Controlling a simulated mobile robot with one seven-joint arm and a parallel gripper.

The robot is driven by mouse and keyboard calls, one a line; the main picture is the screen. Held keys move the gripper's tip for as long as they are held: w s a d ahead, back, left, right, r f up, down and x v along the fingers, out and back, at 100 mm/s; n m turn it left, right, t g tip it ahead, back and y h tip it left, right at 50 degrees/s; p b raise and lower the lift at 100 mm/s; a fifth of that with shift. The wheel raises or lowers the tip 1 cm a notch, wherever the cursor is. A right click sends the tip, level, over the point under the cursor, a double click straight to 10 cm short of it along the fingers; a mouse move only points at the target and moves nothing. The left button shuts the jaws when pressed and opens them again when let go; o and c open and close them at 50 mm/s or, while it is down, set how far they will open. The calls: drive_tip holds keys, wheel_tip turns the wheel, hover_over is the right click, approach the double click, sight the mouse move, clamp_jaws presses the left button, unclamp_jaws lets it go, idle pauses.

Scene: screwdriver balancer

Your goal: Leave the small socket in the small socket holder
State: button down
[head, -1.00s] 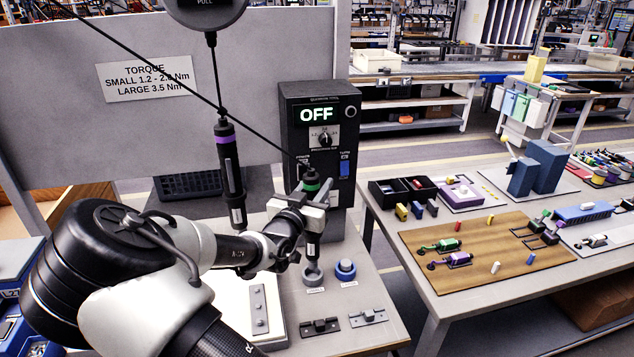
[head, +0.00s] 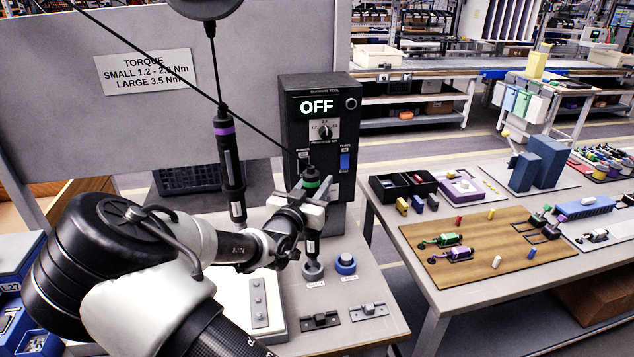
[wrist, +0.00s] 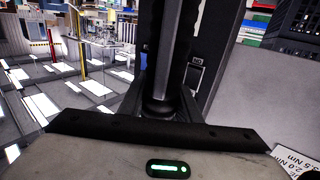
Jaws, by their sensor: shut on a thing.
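My gripper (head: 312,203) is shut on a black screwdriver with a green band (head: 311,183). The screwdriver stands upright, and its dark body also shows between the fingers in the wrist view (wrist: 172,60). Its lower end (head: 312,246) reaches down to a grey round holder (head: 313,271) on the bench, which appears to be the small socket holder. The label below it is too small to read surely. The small socket cannot be made out separately at the tip. I cannot tell whether the tip is inside the holder or just above it.
A blue round holder (head: 346,264) stands close on the right. A purple-banded screwdriver (head: 230,165) hangs on the left. The control box (head: 320,125) reading OFF stands behind. Two small brackets (head: 320,321) (head: 368,311) and a plate (head: 260,302) lie in front.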

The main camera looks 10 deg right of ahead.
drive_tip(key=shift+d+f, duration=0.1)
drive_tip(key=shift+f, duration=0.2)
idle(0.4)
drive_tip(key=shift+f+b, duration=1.05)
drive_tip(key=shift+f, duration=0.05)
drive_tip(key=shift+s+f+b, duration=0.1)
drive_tip(key=shift+f+b, duration=0.3)
drive_tip(key=shift+f, duration=0.1)
idle(0.9)
drive_tip(key=shift+r, duration=0.1)
